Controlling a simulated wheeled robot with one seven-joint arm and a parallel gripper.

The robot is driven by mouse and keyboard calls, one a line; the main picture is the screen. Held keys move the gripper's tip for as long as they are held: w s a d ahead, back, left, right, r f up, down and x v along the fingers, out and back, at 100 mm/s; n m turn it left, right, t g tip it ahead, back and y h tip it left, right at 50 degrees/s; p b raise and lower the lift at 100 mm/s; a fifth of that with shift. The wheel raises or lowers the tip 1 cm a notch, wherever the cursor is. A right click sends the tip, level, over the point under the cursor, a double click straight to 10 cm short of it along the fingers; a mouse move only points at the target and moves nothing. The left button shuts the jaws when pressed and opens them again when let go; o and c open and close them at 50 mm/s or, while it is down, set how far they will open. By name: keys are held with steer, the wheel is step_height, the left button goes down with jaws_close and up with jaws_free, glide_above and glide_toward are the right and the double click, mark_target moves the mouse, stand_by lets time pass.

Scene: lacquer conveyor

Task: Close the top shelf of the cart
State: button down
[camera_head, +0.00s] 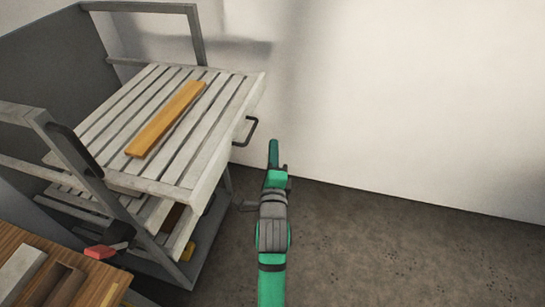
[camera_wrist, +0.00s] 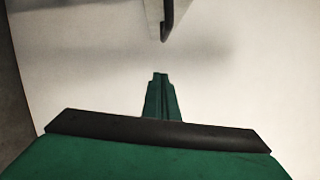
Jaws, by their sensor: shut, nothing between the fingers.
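The cart's top shelf (camera_head: 225,105) is a light slatted board that juts out to the right past the cart frame (camera_head: 197,40). A yellow-brown wooden plank (camera_head: 165,118) lies flat on it. A dark handle (camera_head: 247,131) sits on the shelf's right edge; part of the handle (camera_wrist: 168,22) also shows at the top of the wrist view. My gripper (camera_head: 274,150) is shut and empty, pointing up in the picture, just right of the handle and apart from it. In the wrist view the green fingers (camera_wrist: 160,95) are together below the handle.
Lower shelves (camera_head: 180,235) of the cart hold several small items, partly hidden. A wooden-topped table (camera_head: 35,255) with items stands at the lower left. A white wall (camera_head: 400,90) rises behind; the dark floor (camera_head: 400,250) at right is clear.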

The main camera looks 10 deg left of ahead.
steer(key=w+a, duration=0.5)
steer(key=shift+r, duration=0.45)
steer(key=shift+a, duration=0.1)
